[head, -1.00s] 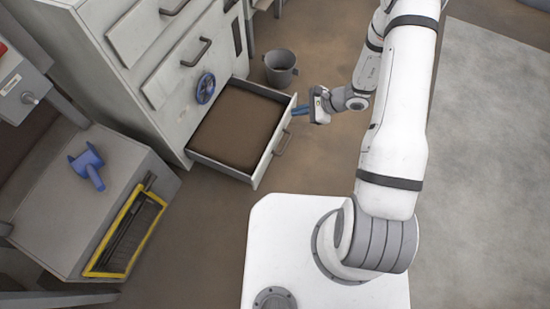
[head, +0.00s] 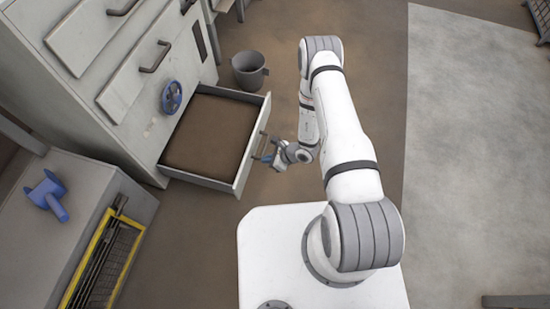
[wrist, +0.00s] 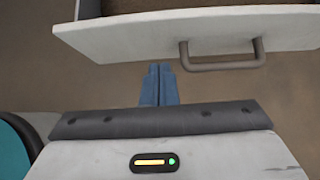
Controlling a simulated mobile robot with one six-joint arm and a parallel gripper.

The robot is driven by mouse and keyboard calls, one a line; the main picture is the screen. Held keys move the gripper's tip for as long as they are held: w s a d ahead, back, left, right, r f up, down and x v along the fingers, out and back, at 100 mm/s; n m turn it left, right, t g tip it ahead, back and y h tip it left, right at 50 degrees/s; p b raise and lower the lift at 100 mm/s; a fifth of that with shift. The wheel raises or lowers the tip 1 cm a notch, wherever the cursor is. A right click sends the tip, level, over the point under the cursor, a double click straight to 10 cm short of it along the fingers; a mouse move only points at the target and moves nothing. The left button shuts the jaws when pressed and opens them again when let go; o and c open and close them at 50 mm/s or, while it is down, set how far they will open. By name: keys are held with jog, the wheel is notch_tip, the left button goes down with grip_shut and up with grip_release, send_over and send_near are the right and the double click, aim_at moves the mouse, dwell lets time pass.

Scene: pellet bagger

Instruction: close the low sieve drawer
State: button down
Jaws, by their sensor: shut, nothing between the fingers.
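The low sieve drawer (head: 238,172) stands pulled out from the bottom of the grey cabinet, with a flat brown sieve bed (head: 208,137) inside. Its front panel carries a grey bar handle (head: 260,146), which also shows in the wrist view (wrist: 212,66). My gripper (head: 268,158) is just outside the drawer front, near the handle. In the wrist view its blue fingers (wrist: 159,68) are together and empty, pointing at the lower edge of the drawer front (wrist: 140,38), left of the handle. I cannot tell whether they touch the panel.
A grey bucket (head: 248,71) stands on the floor beyond the drawer. A blue handwheel (head: 172,97) sits on the cabinet beside the drawer opening. A low grey unit with a blue scoop (head: 47,193) and a yellow-framed grate (head: 88,262) is at left. Floor is open right of my arm.

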aim_at(248, 159)
jog(key=shift+w+a+f+b, duration=0.15)
jog(key=shift+w+a+f, duration=0.15)
jog(key=shift+a, duration=0.6)
jog(key=shift+w+a+f+b, duration=0.25)
jog(key=shift+w+a, duration=0.1)
jog(key=shift+a, duration=0.5)
jog(key=shift+w+a+f+b, duration=0.1)
jog(key=shift+w+a+f, duration=0.2)
jog(key=shift+a, duration=0.6)
jog(key=shift+w, duration=0.1)
